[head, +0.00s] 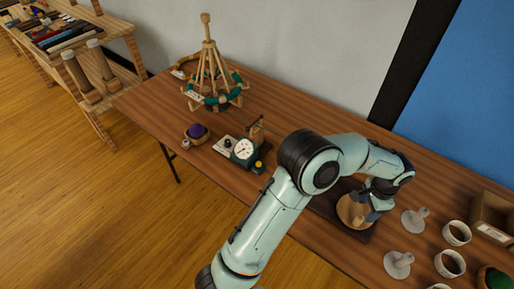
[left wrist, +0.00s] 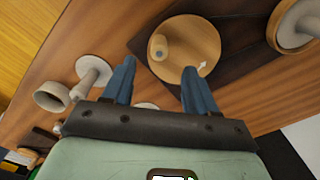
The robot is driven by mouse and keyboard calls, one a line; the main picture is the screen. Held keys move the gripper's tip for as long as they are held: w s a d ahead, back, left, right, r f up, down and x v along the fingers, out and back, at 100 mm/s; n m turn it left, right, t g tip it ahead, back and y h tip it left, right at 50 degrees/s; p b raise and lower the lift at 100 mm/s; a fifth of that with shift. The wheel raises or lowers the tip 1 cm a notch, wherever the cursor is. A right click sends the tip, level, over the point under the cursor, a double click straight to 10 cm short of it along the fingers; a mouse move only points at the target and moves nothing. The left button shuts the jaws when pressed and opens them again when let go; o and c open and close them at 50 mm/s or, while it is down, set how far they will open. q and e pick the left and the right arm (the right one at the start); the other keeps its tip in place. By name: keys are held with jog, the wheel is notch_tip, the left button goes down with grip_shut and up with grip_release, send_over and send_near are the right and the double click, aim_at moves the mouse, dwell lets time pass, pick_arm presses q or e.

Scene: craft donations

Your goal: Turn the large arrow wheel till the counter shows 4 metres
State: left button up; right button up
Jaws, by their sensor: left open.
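The large arrow wheel (left wrist: 184,36) is a round light-wood disc with a white arrow mark and a small peg on its face. It also shows in the head view (head: 349,212), partly hidden by my left gripper. My left gripper (left wrist: 159,66) is open, with its blue fingers pointing at the wheel's near edge; I cannot tell whether they touch it. It also shows in the head view (head: 378,200) above the wheel. The counter (head: 243,148) is a white round dial on a dark green body; its reading is too small to tell. My right gripper is out of view.
A wooden yarn winder (head: 207,75) with green yarn stands at the far end of the table. A bowl with purple yarn (head: 196,132) sits near the counter. Grey spools (head: 398,264) and white cups (head: 457,233) stand right of the wheel, near a cardboard box (head: 490,216).

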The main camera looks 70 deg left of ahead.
aim_at(361, 217)
pick_arm(q)
jog(key=shift+s+f+b, duration=0.15)
jog(key=shift+f+b, duration=0.15)
jog(key=shift+f, duration=0.5)
jog(key=shift+f+b, duration=1.9)
jog(key=shift+f, duration=1.65)
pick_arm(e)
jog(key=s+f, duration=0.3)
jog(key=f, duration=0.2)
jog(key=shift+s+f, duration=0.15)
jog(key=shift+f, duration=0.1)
pick_arm(q)
jog(key=shift+c, duration=0.3)
jog(key=shift+w, duration=0.2)
jog(key=c, duration=0.9)
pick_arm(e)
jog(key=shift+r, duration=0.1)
